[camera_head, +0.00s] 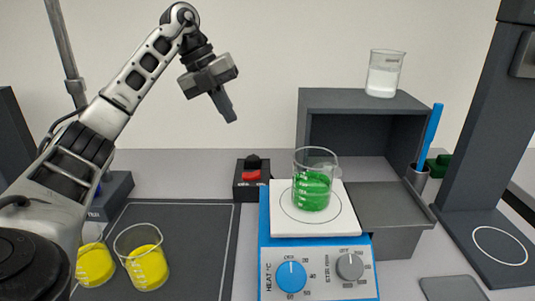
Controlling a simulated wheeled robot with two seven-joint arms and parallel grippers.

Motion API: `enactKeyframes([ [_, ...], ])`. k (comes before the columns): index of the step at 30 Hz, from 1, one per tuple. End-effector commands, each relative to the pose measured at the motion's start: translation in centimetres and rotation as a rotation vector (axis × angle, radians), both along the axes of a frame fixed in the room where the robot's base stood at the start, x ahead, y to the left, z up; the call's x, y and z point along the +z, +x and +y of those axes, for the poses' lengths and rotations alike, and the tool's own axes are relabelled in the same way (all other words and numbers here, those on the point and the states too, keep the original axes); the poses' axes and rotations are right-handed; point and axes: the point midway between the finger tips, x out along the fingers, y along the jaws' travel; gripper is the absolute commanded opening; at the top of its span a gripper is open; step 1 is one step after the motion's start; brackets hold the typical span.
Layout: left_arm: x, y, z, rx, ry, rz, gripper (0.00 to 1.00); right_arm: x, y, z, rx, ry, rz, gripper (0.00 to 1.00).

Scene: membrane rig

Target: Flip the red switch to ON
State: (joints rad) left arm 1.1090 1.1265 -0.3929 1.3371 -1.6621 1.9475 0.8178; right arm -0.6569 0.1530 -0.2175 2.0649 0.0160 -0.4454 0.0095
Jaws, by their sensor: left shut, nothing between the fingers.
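The red switch (251,175) is set in a small black box (248,194) on the bench, just left of the hotplate. Its ON and OFF markings are too small to read, so I cannot tell its position. My left gripper (230,116) is shut and empty. It is in the air above and to the left of the switch box in the picture, fingers pointing down and to the right, apart from the box. My right gripper is not in view.
A blue hotplate (262,240) carries a beaker of green liquid (311,190). Two beakers of yellow liquid (148,268) stand on a dark mat (200,225). A grey shelf (318,103) holds a beaker of white contents (383,80). A blue rod (431,135) stands in a holder.

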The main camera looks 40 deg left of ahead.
Motion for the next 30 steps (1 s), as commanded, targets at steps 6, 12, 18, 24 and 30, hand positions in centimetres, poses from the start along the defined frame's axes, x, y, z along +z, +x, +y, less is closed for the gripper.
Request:
enactKeyframes([
  [6, -0.2, 0.1, -0.1, -0.001, 0.0, 0.0, 0.0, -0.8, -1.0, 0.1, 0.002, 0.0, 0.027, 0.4],
  [12, -2.3, 0.6, -0.8, -0.003, -0.001, 0.004, 0.0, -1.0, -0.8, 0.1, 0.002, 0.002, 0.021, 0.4],
  [18, -6.2, 1.7, -2.1, -0.003, -0.001, 0.006, 0.0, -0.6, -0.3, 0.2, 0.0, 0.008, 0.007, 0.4],
  [24, -9.8, 2.7, -3.4, -0.003, -0.003, 0.003, 0.0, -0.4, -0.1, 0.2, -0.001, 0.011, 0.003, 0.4],
  [30, -12.0, 3.4, -4.2, -0.002, -0.002, 0.001, 0.0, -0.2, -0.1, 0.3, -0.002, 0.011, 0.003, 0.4],
])
